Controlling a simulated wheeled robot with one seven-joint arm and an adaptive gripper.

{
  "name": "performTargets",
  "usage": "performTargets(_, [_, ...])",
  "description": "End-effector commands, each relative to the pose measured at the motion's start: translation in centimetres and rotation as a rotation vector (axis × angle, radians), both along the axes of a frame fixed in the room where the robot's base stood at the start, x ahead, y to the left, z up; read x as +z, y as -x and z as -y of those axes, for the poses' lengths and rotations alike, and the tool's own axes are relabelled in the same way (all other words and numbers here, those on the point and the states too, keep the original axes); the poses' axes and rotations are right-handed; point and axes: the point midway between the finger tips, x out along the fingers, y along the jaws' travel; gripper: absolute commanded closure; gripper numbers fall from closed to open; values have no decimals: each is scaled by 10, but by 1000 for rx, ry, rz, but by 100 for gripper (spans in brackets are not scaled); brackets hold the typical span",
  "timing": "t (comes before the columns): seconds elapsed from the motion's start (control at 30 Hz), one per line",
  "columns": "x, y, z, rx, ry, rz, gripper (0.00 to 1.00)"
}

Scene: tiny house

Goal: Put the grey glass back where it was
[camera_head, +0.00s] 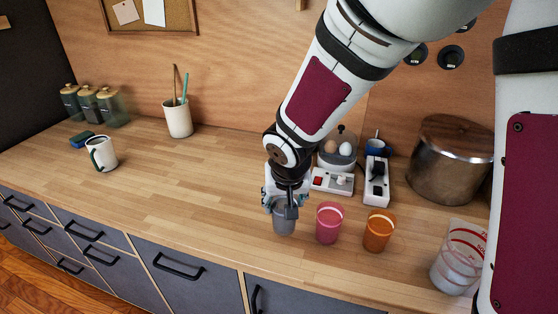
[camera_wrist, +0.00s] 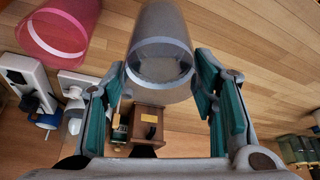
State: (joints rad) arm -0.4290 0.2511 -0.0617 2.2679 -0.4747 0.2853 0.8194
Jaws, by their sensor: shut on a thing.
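The grey glass (camera_head: 284,222) is a see-through tumbler, upright near the front of the wooden counter. My gripper (camera_head: 284,205) comes down over it from above and is shut on it, one finger on each side. In the wrist view the grey glass (camera_wrist: 160,35) lies between the teal finger pads of my gripper (camera_wrist: 162,85). Its upper part is partly hidden by the fingers in the head view. I cannot tell whether its base touches the counter or is slightly above it.
A pink glass (camera_head: 329,224) stands close on the right, then an orange glass (camera_head: 379,231) and a measuring jug (camera_head: 457,262). Behind are an egg cooker (camera_head: 337,158), power sockets (camera_head: 332,182) and a large pot (camera_head: 449,165). The counter (camera_head: 190,190) is clear to the left up to a white mug (camera_head: 101,154).

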Motion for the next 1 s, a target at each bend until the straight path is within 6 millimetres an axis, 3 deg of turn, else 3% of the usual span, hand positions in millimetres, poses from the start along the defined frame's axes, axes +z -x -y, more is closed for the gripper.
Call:
performTargets(0.1, [-2,-23,-6,-2,0,0,100])
performTargets(0.3, [-4,-44,-12,0,0,0,100])
performTargets(0.6, [-6,-58,-16,-1,0,0,100])
performTargets(1.0, [-40,-56,-15,0,0,-1,100])
